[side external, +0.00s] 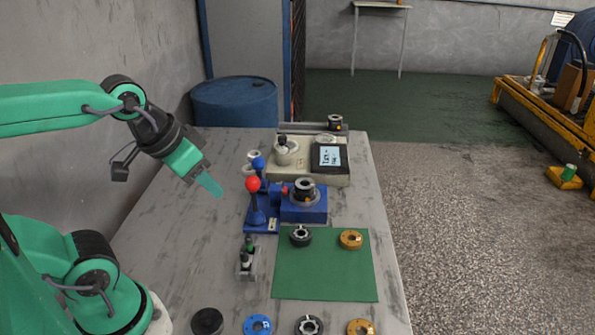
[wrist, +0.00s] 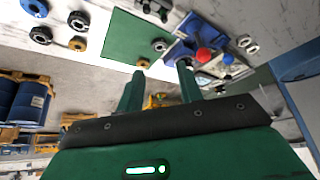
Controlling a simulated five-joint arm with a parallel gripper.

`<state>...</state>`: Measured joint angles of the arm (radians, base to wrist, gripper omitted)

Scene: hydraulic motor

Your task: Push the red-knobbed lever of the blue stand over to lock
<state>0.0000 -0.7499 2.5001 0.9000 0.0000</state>
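The blue stand (side external: 306,214) sits on the grey table and carries a dark ring-shaped part (side external: 304,188). Its lever with a red knob (side external: 253,184) rises at the stand's left side, nearly upright with a slight lean to the left. In the wrist view the red knob (wrist: 203,55) shows just right of the right finger, in front of the blue stand (wrist: 178,53). My gripper (side external: 211,186) is up and to the left of the lever, apart from it. In the wrist view my gripper (wrist: 160,68) has its two fingers spread with nothing between them.
A blue-knobbed lever (side external: 258,163) stands just behind the red one. A beige device with a screen (side external: 330,157) is at the back. A green mat (side external: 325,275) with two rings lies in front. A small holder (side external: 246,262) stands left of the mat. Several rings line the front edge.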

